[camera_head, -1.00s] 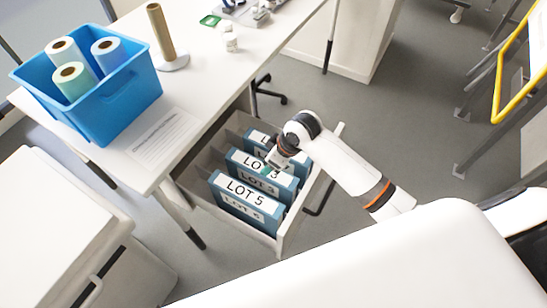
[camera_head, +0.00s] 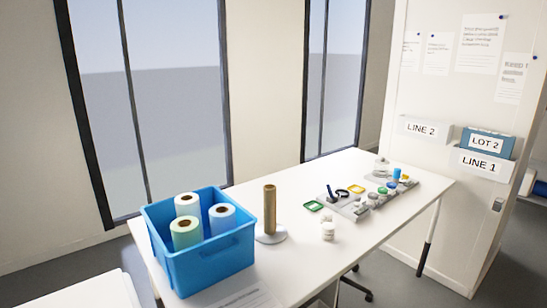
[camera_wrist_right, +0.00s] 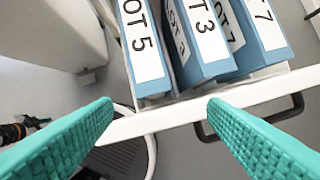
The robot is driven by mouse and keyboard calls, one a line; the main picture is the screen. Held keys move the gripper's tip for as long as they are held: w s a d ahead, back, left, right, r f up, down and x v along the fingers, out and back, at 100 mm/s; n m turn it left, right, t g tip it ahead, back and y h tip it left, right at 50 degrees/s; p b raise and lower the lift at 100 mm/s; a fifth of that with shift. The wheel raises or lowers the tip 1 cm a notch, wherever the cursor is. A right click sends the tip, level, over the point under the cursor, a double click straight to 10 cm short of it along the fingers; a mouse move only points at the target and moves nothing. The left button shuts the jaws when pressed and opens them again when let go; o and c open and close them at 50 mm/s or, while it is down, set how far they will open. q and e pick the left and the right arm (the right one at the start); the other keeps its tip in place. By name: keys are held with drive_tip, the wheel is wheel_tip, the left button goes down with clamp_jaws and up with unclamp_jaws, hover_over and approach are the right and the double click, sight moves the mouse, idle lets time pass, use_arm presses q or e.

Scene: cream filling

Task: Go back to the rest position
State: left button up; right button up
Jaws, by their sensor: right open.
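My right gripper (camera_wrist_right: 160,130) shows in the right wrist view as two green textured fingers, spread wide with nothing between them. It is above the front edge of an open white drawer (camera_wrist_right: 145,120). In the drawer stand blue binders: LOT 5 (camera_wrist_right: 143,45), LOT 3 (camera_wrist_right: 203,35) and one ending in 7 (camera_wrist_right: 266,28), with another label partly hidden between. The fingers are apart from the binders. Neither arm shows in the head view, and my left gripper is in no view.
A white table (camera_head: 330,250) carries a blue bin (camera_head: 208,265) of rolls, a brown roll on a stand (camera_head: 270,212) and small parts in trays (camera_head: 360,207). A cabinet (camera_head: 445,120) at the right has LINE 2 (camera_head: 421,130) and LINE 1 (camera_head: 483,164) holders; a LOT 2 binder (camera_head: 486,142) is in LINE 1.

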drive_tip(key=s+d+r+m+h, duration=0.1)
drive_tip(key=s+d+r+m, duration=0.15)
drive_tip(key=s, duration=0.55)
wheel_tip(320, 180, down, 25)
drive_tip(key=g, duration=0.2)
drive_tip(key=s+d+f, duration=0.2)
drive_tip(key=s+f, duration=0.6)
drive_tip(key=s+d+f, duration=0.2)
drive_tip(key=s+f, duration=0.6)
drive_tip(key=s, duration=0.1)
drive_tip(key=shift+s+f+g+h, duration=0.3)
drive_tip(key=shift+g+h, duration=0.1)
